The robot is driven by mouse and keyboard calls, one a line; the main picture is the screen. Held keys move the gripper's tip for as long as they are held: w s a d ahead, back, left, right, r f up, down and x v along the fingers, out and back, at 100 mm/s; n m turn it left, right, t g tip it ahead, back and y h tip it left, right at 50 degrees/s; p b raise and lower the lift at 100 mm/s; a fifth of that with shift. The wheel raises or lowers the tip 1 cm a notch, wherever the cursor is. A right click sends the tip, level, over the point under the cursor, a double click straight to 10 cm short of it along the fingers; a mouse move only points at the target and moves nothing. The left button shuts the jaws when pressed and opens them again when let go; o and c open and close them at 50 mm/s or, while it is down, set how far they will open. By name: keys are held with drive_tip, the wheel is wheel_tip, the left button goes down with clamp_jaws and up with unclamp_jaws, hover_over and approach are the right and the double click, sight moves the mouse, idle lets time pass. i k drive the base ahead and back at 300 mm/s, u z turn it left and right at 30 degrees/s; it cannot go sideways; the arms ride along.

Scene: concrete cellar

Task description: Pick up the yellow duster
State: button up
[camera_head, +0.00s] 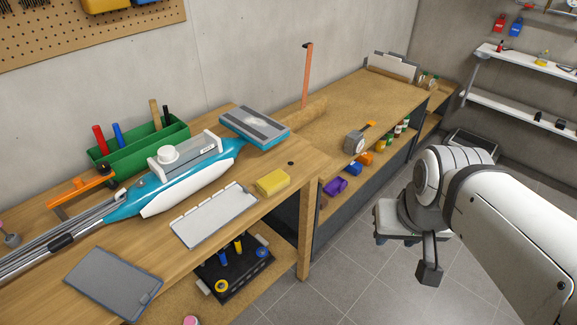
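The yellow duster (272,183) looks like a small folded yellow block. It lies flat on the wooden workbench (262,215), near the front edge and right corner. Nothing covers it. My gripper (430,270) hangs at the end of my white arm at the right, over the tiled floor. It is well to the right of the duster and apart from it. The fingers are seen only in part, so I cannot tell whether they are open or shut. I see nothing held in it.
A white tray-like panel (213,214) lies just left of the duster. Behind it are a blue-and-white steam mop (190,177) and a green toolbox (137,150). A dark clipboard (112,283) lies at the front. A lower shelf holds a black tray (233,272). The floor (350,265) right of the bench is clear.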

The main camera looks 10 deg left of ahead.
sight(272, 183)
drive_tip(key=u, duration=0.15)
drive_tip(key=i, duration=0.9)
drive_tip(key=z, duration=0.05)
